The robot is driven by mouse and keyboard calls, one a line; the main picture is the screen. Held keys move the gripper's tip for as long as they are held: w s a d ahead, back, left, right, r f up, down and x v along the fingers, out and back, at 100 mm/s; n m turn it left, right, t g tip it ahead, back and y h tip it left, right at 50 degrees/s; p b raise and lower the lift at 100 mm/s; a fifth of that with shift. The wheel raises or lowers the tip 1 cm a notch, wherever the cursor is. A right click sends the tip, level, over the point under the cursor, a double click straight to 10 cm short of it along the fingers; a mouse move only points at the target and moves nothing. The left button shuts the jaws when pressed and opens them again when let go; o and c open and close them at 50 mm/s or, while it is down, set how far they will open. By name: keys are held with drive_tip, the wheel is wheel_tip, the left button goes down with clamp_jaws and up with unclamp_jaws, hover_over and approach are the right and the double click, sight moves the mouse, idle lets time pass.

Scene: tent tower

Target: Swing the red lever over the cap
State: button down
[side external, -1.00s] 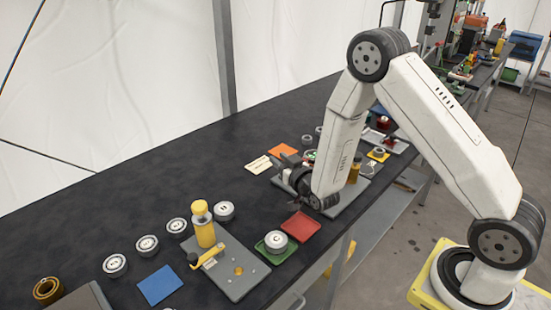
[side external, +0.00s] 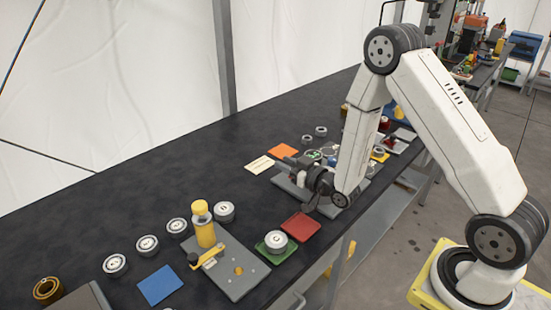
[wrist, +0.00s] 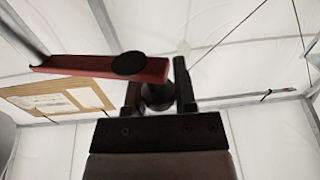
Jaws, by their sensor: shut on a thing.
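In the wrist view the red lever (wrist: 80,65) crosses the upper left as a channel-shaped bar with a dark disc near its right end. My gripper (wrist: 158,82) is shut on a dark round knob (wrist: 157,98) by that end of the lever. In the side view my gripper (side external: 293,164) is low over a grey base plate (side external: 286,186) on the black table. The lever cannot be made out there, hidden by my gripper and wrist. I cannot make out the cap in either view.
A red tray (side external: 300,226) and a green tray (side external: 264,249) with a round weight lie nearer the camera. A second grey plate (side external: 238,284) carries a yellow bottle (side external: 203,226) and a yellow lever. The table's back left is clear.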

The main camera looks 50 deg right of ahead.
drive_tip(key=shift+s+d+n+g+y, duration=0.2)
drive_tip(key=shift+s+n+y, duration=0.4)
drive_tip(key=shift+y, duration=0.45)
drive_tip(key=shift+s+d+n+g+y, duration=0.1)
drive_tip(key=shift+s+n+g+y, duration=0.3)
drive_tip(key=shift+n+y, duration=0.55)
drive_tip(key=shift+s+d+n+g+y, duration=0.2)
drive_tip(key=shift+s+n+y, duration=0.35)
drive_tip(key=shift+y, duration=0.65)
drive_tip(key=shift+c, duration=2)
unclamp_jaws()
drive_tip(key=shift+s, duration=0.1)
drive_tip(key=v, duration=0.7)
drive_tip(key=shift+s+d, duration=0.15)
drive_tip(key=shift+s, duration=0.15)
drive_tip(key=shift+c, duration=0.2)
